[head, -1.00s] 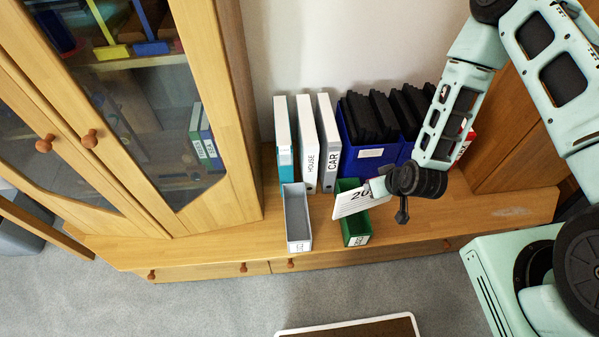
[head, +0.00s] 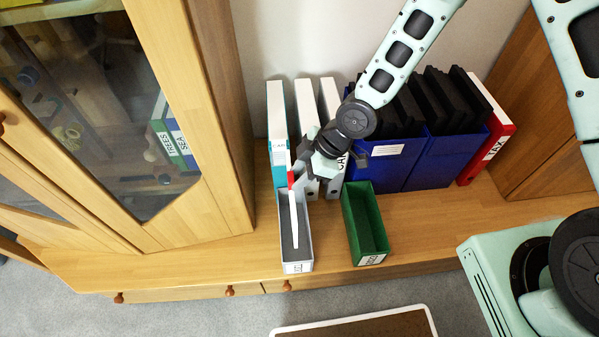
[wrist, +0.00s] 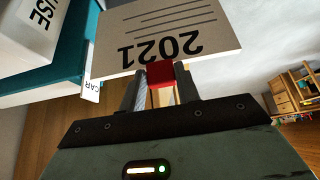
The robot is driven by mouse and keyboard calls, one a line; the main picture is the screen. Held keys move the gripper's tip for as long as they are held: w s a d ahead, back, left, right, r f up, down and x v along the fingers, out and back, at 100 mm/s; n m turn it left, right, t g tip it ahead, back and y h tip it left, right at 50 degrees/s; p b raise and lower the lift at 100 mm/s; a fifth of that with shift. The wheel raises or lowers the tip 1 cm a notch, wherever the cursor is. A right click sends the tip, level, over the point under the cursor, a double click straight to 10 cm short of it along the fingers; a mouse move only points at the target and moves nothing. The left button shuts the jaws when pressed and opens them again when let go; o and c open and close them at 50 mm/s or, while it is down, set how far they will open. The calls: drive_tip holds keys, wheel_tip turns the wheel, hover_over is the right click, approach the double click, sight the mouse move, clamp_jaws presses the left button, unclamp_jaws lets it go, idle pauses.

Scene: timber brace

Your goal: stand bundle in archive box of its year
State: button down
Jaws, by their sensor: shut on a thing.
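The bundle (head: 293,222) shows as a thin white upright slab in the head view. In the wrist view the bundle (wrist: 165,35) shows a page marked 2021, upside down. My gripper (wrist: 160,82) is shut on a red piece at the bundle's edge. In the head view my gripper (head: 302,172) is at the back of the grey archive box (head: 297,267). The bundle lines up with this box's opening; how deep it sits I cannot tell. A green archive box (head: 366,222) stands open and looks empty to the right. Both box labels are too small to read surely.
White binders (head: 328,100) stand close behind my gripper, with a teal and white one (head: 277,130) at left. Blue holders (head: 385,170) with black folders and a red binder (head: 490,140) stand right. A glass-doored cabinet (head: 190,60) bounds the left. The counter right of the green box is clear.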

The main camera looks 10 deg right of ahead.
drive_tip(key=shift+d+f+b, duration=0.15)
drive_tip(key=shift+f+b, duration=1.5)
drive_tip(key=shift+f, duration=0.8)
wheel_tip(320, 180, down, 12)
drive_tip(key=b, duration=0.8)
drive_tip(key=shift+b, duration=0.3)
idle(1.7)
drive_tip(key=shift+c, duration=2.3)
unclamp_jaws()
